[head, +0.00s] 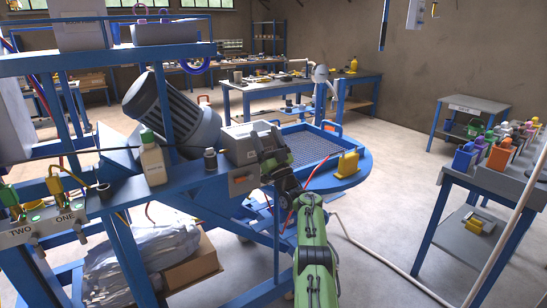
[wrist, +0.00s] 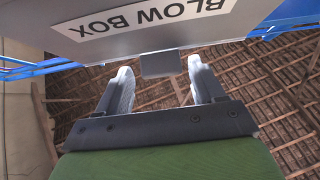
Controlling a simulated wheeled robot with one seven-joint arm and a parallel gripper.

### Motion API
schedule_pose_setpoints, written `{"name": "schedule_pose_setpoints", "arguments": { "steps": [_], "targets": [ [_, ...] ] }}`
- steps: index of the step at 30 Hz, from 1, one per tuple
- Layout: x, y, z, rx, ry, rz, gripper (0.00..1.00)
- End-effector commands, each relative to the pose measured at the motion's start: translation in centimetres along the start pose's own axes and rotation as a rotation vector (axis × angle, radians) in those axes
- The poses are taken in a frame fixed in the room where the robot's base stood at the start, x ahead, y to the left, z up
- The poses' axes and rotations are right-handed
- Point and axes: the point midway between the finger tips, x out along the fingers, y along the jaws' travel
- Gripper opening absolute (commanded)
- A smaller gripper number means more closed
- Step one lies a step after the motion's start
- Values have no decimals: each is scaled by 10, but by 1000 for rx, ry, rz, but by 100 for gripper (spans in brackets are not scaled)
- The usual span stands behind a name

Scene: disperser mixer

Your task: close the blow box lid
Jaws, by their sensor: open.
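The grey blow box (head: 241,146) sits on the blue frame, left of my gripper, in the head view. In the wrist view, a grey panel (wrist: 135,42) with an upside-down BLOW BOX label spans the top. A small dark grey block (wrist: 160,64) juts from the panel's lower edge, between and just beyond the fingertips. My gripper (wrist: 163,72) is open, its two pale fingers apart with nothing held. In the head view my gripper (head: 270,143) is close against the box's right side. I cannot tell clearly how far the lid stands open.
A white bottle (head: 152,160) and a dark jar (head: 210,160) stand left of the box. A blue-rimmed mesh tray (head: 310,148) with a yellow piece (head: 347,164) lies to the right. A red cable runs near my arm.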

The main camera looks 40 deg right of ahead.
Motion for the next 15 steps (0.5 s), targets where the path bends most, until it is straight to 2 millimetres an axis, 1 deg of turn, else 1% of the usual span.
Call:
{"name": "schedule_pose_setpoints", "arguments": {
  "steps": [1, 3, 5, 7, 13, 15],
  "targets": [
    [-9, 2, 2, 5, 4, 3, 68],
    [-16, -2, -2, 6, 16, -7, 68],
    [-26, -1, 0, 4, 5, -7, 68],
    [-37, -1, -2, 5, 9, -4, 68],
    [-87, 0, -1, 3, 7, -4, 68],
    [-95, 2, 3, 5, 2, 7, 68]
  ]
}}
